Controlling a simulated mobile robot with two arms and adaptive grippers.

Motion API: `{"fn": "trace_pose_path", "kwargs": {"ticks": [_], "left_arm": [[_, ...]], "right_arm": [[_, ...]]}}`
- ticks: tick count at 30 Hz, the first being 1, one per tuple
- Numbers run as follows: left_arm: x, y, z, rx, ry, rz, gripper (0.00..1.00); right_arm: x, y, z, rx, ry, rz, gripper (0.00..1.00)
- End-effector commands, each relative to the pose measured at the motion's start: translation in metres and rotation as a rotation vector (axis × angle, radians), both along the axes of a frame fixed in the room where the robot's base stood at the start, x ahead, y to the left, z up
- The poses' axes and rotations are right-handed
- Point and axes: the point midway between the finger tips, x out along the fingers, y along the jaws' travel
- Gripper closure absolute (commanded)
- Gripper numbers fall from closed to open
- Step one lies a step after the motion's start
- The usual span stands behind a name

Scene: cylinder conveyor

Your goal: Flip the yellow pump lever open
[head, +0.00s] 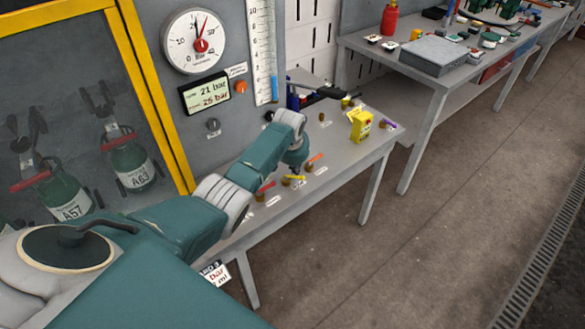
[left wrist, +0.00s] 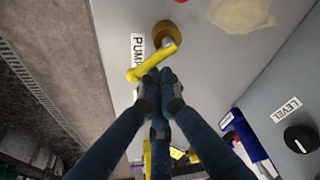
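The yellow pump lever (left wrist: 155,57) sits on a brass valve body beside a "PUMP" label (left wrist: 138,48) in the left wrist view. Its free end points down and to the left there. In the head view the yellow lever (head: 294,179) shows small on the grey bench, just below my left gripper (head: 296,170). In the left wrist view my left gripper (left wrist: 160,80) has its dark fingertips drawn together, close beside the lever's arm. Nothing shows between them. Whether they touch the lever I cannot tell. My right gripper is in neither view.
Red (head: 265,187) and orange (head: 315,157) levers flank the yellow one on the bench (head: 345,160). A yellow box (head: 361,125) and a purple lever (head: 388,125) are farther right. A gauge (head: 194,41) and pressure display (head: 205,93) are on the panel behind.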

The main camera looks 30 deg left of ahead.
Motion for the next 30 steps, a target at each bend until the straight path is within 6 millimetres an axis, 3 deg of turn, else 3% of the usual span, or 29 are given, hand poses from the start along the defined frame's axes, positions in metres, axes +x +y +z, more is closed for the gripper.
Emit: {"fn": "trace_pose_path", "kwargs": {"ticks": [6, 18, 30], "left_arm": [[-0.007, -0.006, 0.0, -0.002, 0.004, -0.205, 1.0], [-0.015, -0.011, -0.001, -0.001, 0.005, -0.524, 1.0], [-0.018, -0.012, -0.002, -0.001, 0.006, -0.551, 1.0]], "right_arm": [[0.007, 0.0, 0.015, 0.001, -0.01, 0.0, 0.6], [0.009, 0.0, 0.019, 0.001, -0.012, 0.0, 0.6], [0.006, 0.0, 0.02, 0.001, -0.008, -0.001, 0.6]]}}
